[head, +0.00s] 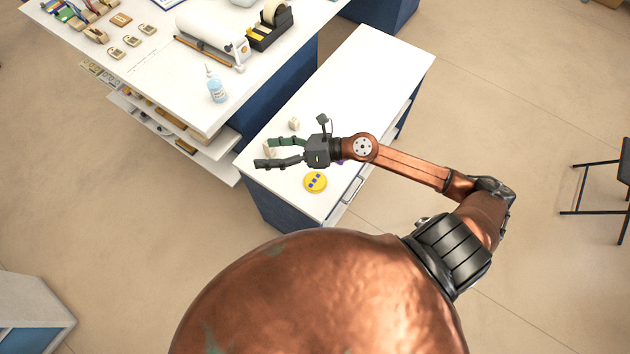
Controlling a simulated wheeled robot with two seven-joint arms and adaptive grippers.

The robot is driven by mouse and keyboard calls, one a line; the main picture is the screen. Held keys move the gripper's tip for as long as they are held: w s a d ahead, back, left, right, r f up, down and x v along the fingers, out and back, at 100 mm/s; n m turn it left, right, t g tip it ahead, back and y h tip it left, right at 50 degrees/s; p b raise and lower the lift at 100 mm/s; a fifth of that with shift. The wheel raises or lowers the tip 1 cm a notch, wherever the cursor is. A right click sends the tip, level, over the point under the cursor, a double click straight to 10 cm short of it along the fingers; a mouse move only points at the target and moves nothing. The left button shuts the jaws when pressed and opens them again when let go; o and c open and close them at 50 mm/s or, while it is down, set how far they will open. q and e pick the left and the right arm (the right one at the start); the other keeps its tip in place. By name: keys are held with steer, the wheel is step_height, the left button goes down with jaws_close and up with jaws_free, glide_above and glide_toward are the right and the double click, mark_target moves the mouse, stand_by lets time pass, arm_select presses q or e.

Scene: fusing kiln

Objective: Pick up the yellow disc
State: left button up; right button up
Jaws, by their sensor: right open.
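The yellow disc (315,182) lies flat on the white top of a blue cabinet, near its front end. It has several small blue marks on its face. My right gripper (267,153) is open and empty, with its fingers pointing left. In the picture it is just above and to the left of the disc; its height over the top is hard to tell. The disc is in full view. My left gripper does not show.
The white cabinet top (375,75) is clear toward the back. A small pale cube (294,124) lies behind my right gripper, and a purple thing is partly hidden under the wrist. A larger table (165,75) at the left holds a bottle (215,86) and a tape dispenser (270,27).

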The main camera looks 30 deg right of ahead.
step_height(320, 180, down, 6)
steer(key=s+d+n+g+h, duration=0.2)
steer(key=n+g, duration=0.1)
steer(key=n, duration=0.1)
steer(key=n+g+h, duration=0.5)
steer(key=h, duration=0.1)
glide_toward(316, 181)
steer(key=shift+w+a+f, duration=0.1)
steer(key=shift+w+f, duration=0.05)
steer(key=shift+w, duration=0.1)
steer(key=shift+f, duration=0.4)
steer(key=x, duration=0.6)
steer(key=shift+s+a+f+b, duration=0.1)
steer(key=shift+a+f+b, duration=0.15)
steer(key=shift+f+b, duration=0.1)
steer(key=shift+c, duration=0.2)
steer(key=c, duration=1.3)
steer(key=shift+c, duration=0.2)
